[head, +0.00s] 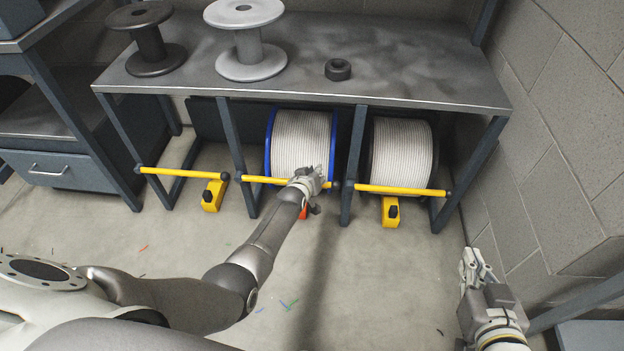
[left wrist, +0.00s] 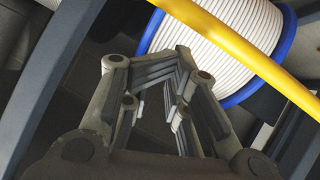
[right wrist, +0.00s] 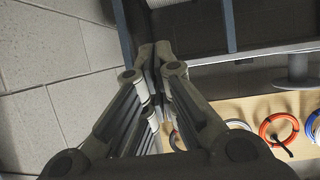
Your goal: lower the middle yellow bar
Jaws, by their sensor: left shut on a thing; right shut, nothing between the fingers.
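The middle yellow bar (head: 262,180) lies nearly level across the front of the middle bay, below a white-wound reel with blue flanges (head: 300,145). My left gripper (head: 316,178) is at the bar's right part and is shut on it; the grip itself is not clear. In the left wrist view the bar (left wrist: 240,57) crosses close by the fingertips (left wrist: 184,55), with the reel (left wrist: 215,35) behind. My right gripper (head: 472,262) is shut and empty, low at the right, away from the bars. Its closed fingers show in the right wrist view (right wrist: 153,55).
The left yellow bar (head: 180,173) and right yellow bar (head: 400,190) are also level. Yellow blocks (head: 212,196) (head: 390,211) stand on the floor near them. A red thing (head: 303,212) shows by my left wrist. Spools (head: 246,45) stand on the bench (head: 430,85). A block wall closes the right.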

